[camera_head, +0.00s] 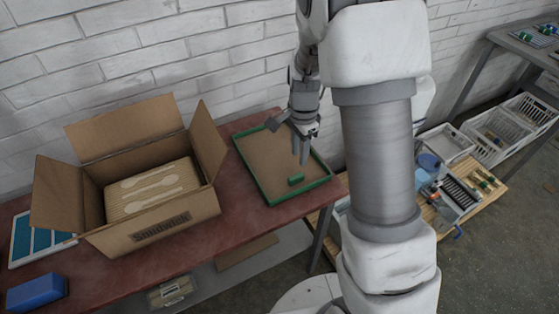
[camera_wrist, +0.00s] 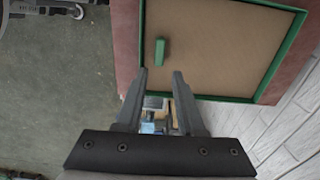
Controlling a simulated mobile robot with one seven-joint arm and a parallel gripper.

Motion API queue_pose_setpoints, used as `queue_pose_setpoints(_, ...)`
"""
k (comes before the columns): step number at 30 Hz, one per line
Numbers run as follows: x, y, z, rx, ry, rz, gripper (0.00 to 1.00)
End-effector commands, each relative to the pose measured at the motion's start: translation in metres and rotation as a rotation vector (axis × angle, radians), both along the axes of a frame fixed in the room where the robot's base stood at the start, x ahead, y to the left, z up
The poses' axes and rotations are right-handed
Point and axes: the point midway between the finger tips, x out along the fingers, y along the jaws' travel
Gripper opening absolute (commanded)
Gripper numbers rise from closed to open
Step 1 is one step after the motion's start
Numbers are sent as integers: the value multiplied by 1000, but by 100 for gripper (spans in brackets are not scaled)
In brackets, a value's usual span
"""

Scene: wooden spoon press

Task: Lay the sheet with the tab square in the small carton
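A brown sheet (camera_head: 275,160) lies inside a green-rimmed tray (camera_head: 251,176) on the red table. A green tab (camera_head: 296,179) stands on the sheet near the tray's front edge. The wrist view also shows the sheet (camera_wrist: 215,50) and the tab (camera_wrist: 160,52). My gripper (camera_head: 301,160) is above the tray, by the tab. In the wrist view its fingers (camera_wrist: 161,74) are apart with nothing between them, and the tab is just beyond the tips. The small carton (camera_head: 150,236) stands open on the left, its flaps spread, with a layer of wooden spoons (camera_head: 150,188) inside.
A blue block (camera_head: 37,291) and a blue-and-white panel (camera_head: 32,240) lie left of the carton. A brick wall (camera_head: 150,50) runs behind the table. A wooden bench (camera_head: 460,215) with tools and white crates (camera_head: 495,137) stand to the right. Bare table separates carton and tray.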

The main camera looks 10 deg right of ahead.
Motion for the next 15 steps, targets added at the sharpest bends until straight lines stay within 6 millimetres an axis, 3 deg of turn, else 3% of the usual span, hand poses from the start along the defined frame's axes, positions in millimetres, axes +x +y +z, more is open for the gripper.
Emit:
queue_pose_setpoints(3,-1,0,-23,0,3,0,38)
queue_pose_setpoints(11,-1,1,-40,0,1,0,38)
queue_pose_setpoints(15,-4,4,-62,0,2,1,38)
